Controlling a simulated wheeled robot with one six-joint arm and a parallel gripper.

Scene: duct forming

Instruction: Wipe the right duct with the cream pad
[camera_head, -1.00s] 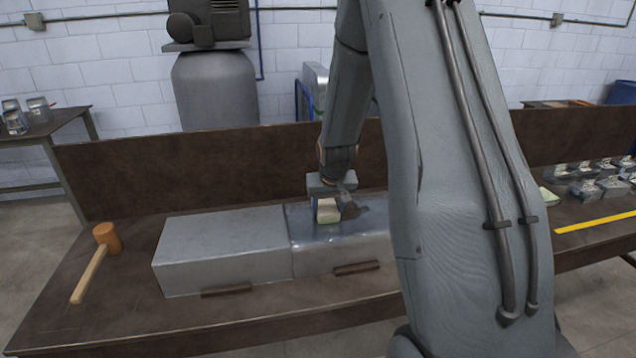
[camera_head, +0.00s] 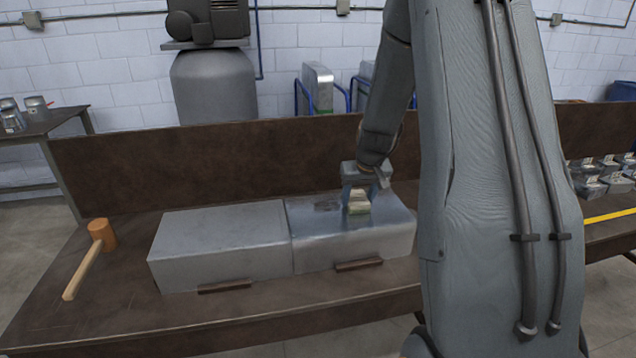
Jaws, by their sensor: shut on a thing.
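The right duct (camera_head: 340,243) is a shiny metal box on the brown bench, end to end with the left duct (camera_head: 220,245). A dark smudge (camera_head: 326,206) shows on the left part of its top, towards the back. My gripper (camera_head: 358,202) is over the middle of the right duct's top, shut on the cream pad (camera_head: 358,209). The pad is low at the duct's top and appears to touch it. My arm hides the space right of the duct.
A wooden mallet (camera_head: 92,257) lies at the bench's left. Dark blocks (camera_head: 358,265) sit along the ducts' front edge. A tall brown backboard (camera_head: 230,165) stands behind the ducts. Several metal parts (camera_head: 600,175) and a yellow strip (camera_head: 610,217) lie at the far right.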

